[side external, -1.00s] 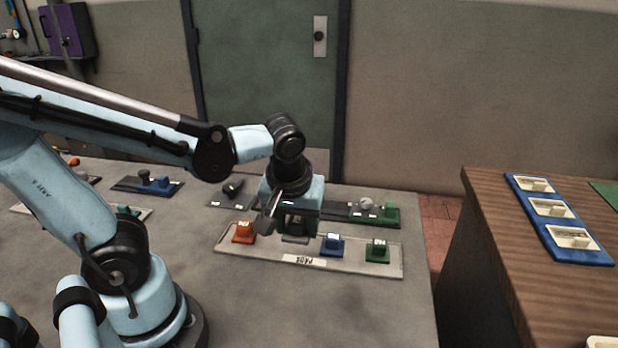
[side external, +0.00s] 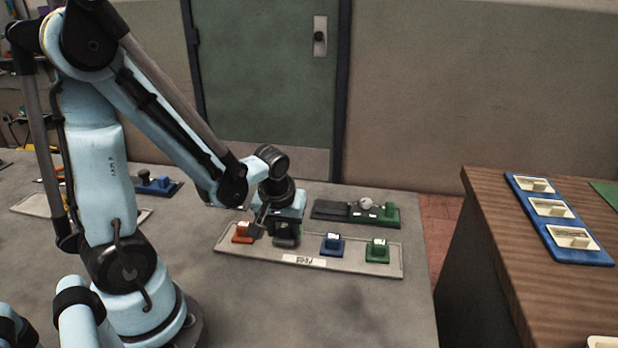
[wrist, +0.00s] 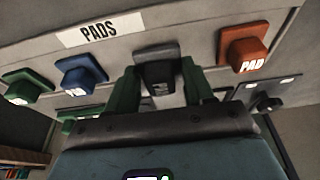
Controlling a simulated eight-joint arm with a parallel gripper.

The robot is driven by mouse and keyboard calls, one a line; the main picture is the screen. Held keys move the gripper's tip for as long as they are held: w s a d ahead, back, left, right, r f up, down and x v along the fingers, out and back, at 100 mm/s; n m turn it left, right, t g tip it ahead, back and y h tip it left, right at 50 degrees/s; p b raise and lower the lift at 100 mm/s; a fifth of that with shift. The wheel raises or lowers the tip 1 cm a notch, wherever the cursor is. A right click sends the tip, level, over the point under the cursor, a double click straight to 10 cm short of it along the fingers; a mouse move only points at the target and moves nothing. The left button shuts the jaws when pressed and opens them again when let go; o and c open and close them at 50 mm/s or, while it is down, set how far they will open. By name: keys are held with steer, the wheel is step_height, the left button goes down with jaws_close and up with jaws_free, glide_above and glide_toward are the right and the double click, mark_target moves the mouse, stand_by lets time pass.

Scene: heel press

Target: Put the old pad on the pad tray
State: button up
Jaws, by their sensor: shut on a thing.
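The old pad (side external: 286,242) is dark grey, with a flat base and a block on top. My gripper (side external: 286,230) points down with its green fingers shut on the pad's block. In the wrist view the pad (wrist: 156,64) shows between the two fingers. The light grey pad tray (side external: 350,267) carries a "PADS" label on its front. The old pad is at the tray's space between an orange pad (side external: 242,232) and a blue pad (side external: 332,244). I cannot tell whether its base touches the tray. A green pad (side external: 377,250) sits at the right end.
Behind the tray lies a dark plate (side external: 330,210) with a grey knob (side external: 367,204) and a green block. A wooden cabinet (side external: 490,225) at the right bears a blue rack (side external: 520,195) with cream trays. The bench in front of the tray is clear.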

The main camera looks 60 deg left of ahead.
steer(key=shift+f, duration=0.5)
steer(key=shift+f, duration=0.15)
steer(key=o, duration=1.1)
steer(key=shift+o, duration=0.2)
steer(key=shift+v, duration=6.1)
steer(key=w+d+r+m+t+h, duration=0.1)
steer(key=w+d+m+t+h, duration=0.1)
steer(key=d+m+t, duration=0.3)
steer(key=shift+d+r+m, duration=0.2)
steer(key=shift+d+m, duration=0.85)
steer(key=shift+m, duration=0.95)
